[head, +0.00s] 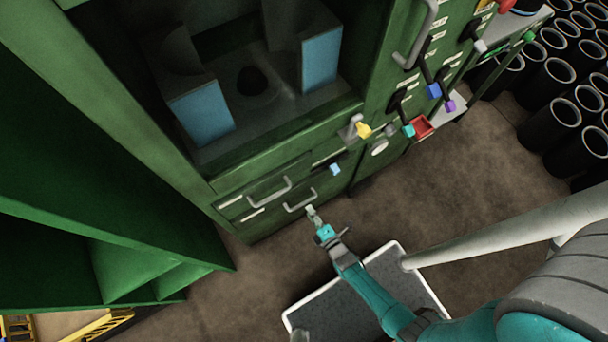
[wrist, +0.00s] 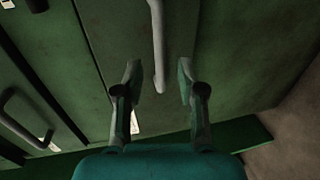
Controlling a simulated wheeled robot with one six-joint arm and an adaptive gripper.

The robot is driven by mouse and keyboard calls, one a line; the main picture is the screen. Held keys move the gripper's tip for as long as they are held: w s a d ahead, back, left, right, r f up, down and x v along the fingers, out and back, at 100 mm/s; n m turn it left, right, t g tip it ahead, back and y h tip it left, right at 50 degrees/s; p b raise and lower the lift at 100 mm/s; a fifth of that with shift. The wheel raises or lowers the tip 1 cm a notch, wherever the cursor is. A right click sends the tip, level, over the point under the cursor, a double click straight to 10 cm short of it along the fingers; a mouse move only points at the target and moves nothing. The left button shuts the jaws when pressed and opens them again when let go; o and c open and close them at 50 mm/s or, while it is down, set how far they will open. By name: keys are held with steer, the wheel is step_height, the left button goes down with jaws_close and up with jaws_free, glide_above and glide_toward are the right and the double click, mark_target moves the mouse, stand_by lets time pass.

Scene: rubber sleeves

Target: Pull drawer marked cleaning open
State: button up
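Two low green drawers in the green cabinet each have a grey bar handle and a small pale label; the labels are too small to read, so I cannot tell which is marked cleaning. The upper handle (head: 270,191) and lower handle (head: 300,203) show in the head view. Both drawers look shut. My gripper (head: 312,212) is close in front of the lower drawer. In the wrist view my gripper (wrist: 159,78) is open, with a grey handle (wrist: 158,40) between its fingertips in the picture. I cannot tell whether they touch it. Another handle (wrist: 22,122) is at left.
A blue-tipped latch (head: 335,169) and a yellow one (head: 362,129) stick out nearby. Green shelving (head: 120,262) stands at left. Brown floor (head: 470,185) is clear at right, before several black tubes (head: 550,120).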

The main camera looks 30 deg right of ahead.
mark_target(304, 202)
steer(key=shift+x, duration=2.8)
jaws_close()
